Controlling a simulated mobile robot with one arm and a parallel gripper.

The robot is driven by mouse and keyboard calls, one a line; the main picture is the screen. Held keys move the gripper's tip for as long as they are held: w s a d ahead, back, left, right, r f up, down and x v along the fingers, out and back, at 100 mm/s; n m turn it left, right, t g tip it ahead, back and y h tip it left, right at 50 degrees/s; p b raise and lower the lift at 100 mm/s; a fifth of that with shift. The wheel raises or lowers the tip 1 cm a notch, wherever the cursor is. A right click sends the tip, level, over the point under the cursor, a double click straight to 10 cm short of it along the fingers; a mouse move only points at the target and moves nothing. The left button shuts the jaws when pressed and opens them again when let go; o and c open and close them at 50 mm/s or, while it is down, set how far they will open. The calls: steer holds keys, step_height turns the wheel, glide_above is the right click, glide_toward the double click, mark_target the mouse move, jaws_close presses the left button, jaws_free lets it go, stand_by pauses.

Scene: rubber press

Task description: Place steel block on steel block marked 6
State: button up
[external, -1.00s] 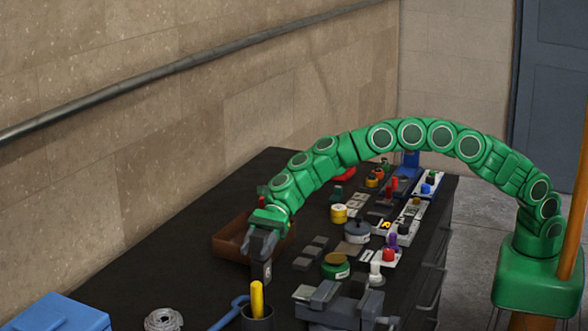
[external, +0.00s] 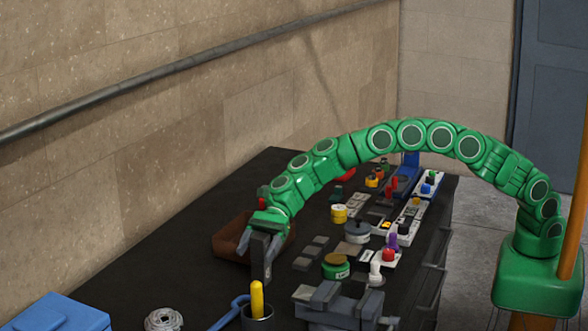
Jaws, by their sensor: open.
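My gripper (external: 259,252) is open over the left part of the bench, with its fingers spread. A dark grey upright block (external: 261,258) shows between the fingers, looking like a steel block. What its lower end rests on, and whether a second block is under it, I cannot tell. Several flat grey blocks (external: 313,252) lie in a short row to the right of my gripper. No number 6 is readable on any block.
A brown tray (external: 222,247) lies behind my gripper. A dark cup with a yellow rod (external: 257,298) stands close in front, beside a blue hooked tool (external: 229,313). A grey vise (external: 338,303) and a green-sided tin (external: 336,267) stand to the right. Dark bench is bare at left.

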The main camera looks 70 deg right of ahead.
steer(key=v, duration=1.2)
steer(key=shift+s+r, duration=0.1)
steer(key=shift+r, duration=0.05)
